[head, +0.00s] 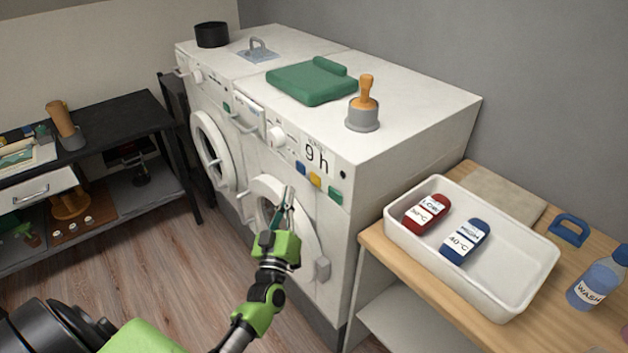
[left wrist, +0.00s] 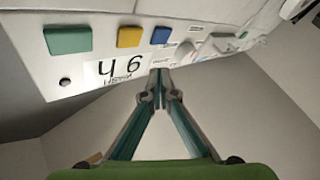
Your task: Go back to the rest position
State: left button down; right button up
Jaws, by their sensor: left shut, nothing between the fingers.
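My left gripper (head: 286,205) is shut and empty in the head view, in front of the nearer white washing machine (head: 420,125). It also shows in the left wrist view (left wrist: 159,80), its fingertips together below the "9 h" label. A blue button (head: 300,168), a yellow button (head: 315,180) and a green button (head: 336,196) sit on the machine's front panel, and the gripper appears apart from them. The round door is partly hidden behind the gripper. My right gripper is not in view.
At right, a wooden table (head: 376,244) bears a white tray (head: 510,300) with red and blue tags. A black shelf (head: 120,115) stands left; wood floor lies between.

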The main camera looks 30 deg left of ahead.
pick_arm(q)
jog(key=s+d+f+m+g+h, duration=0.2)
jog(key=s+d+f+g, duration=0.15)
jog(key=f, duration=0.85)
jog(key=s+d+f+m+g+h+b, duration=0.1)
jog(key=s+d+f+m+g+h, duration=0.2)
jog(key=f, duration=0.8)
jog(key=s+d+f+m+g+h, duration=0.15)
jog(key=s+d+f, duration=0.3)
jog(key=f, duration=0.75)
jog(key=s+d+f+m+g+h, duration=0.1)
jog(key=s+d+f+m+g, duration=0.15)
jog(key=s+f, duration=0.65)
jog(key=s+d+f+m+g+h, duration=0.1)
jog(key=s+f+g, duration=0.3)
jog(key=s+f, duration=0.5)
jog(key=s+f+m+g, duration=0.1)
jog(key=s+f+g, duration=0.1)
jog(key=s, duration=0.8)
jog(key=s+f+m+g+b, duration=0.1)
jog(key=s+f+g, duration=0.1)
jog(key=s, duration=0.9)
jog(key=shift+s+a+f+y, duration=0.15)
jog(key=shift+f+y, duration=0.05)
jog(key=shift+y, duration=0.25)
jog(key=shift+g, duration=0.25)
